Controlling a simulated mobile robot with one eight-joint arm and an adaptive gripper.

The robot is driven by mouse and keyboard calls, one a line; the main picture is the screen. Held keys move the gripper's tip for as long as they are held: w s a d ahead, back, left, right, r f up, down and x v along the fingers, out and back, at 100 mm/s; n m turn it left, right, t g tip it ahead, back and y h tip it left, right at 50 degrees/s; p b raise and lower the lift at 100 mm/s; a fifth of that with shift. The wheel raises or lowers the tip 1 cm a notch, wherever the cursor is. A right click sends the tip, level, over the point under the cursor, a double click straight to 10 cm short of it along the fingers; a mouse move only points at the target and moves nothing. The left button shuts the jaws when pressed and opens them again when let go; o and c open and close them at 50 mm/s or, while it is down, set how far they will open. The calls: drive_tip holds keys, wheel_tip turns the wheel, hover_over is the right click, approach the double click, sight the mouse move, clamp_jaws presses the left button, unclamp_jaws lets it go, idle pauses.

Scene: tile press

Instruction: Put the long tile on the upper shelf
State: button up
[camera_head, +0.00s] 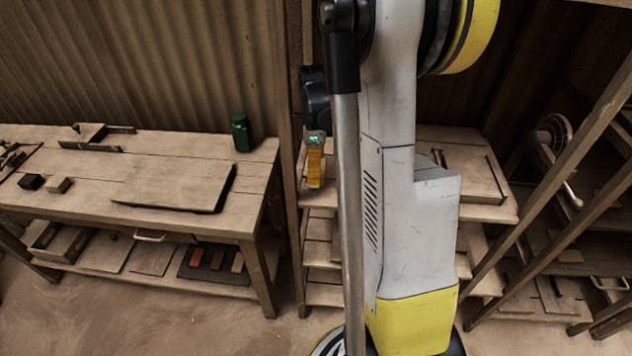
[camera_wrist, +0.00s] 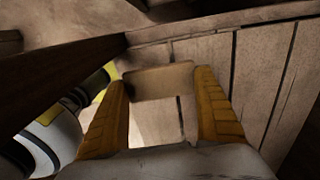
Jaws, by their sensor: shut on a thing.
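In the wrist view, the two yellow fingers of my gripper (camera_wrist: 161,88) are shut on a tan tile (camera_wrist: 158,80), held between the tips. In the head view, my gripper (camera_head: 315,168) is partly hidden behind my arm, in front of the left side of a wooden shelf rack; the tile cannot be made out there. The rack's top board (camera_head: 472,170) shows to the right of my arm, with lower boards (camera_head: 322,252) beneath. In the wrist view, pale planks (camera_wrist: 205,52) lie beyond the tile. I cannot tell whether the tile touches them.
A wooden post (camera_wrist: 60,75) runs close along the left in the wrist view. A workbench (camera_head: 100,175) at left bears a green bottle (camera_head: 241,132), a board and small dark blocks. Slanted wooden beams (camera_head: 560,175) and more shelving stand at right.

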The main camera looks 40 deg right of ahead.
drive_tip(key=shift+a+f, duration=0.15)
drive_tip(key=shift+f, duration=0.05)
wheel_tip(320, 180, down, 4)
drive_tip(key=shift+w+b, duration=0.1)
drive_tip(key=shift+b, duration=0.9)
drive_tip(key=shift+r, duration=0.15)
drive_tip(key=o, duration=1.3)
drive_tip(key=shift+c, duration=0.2)
wheel_tip(320, 180, up, 12)
drive_tip(key=p, duration=0.4)
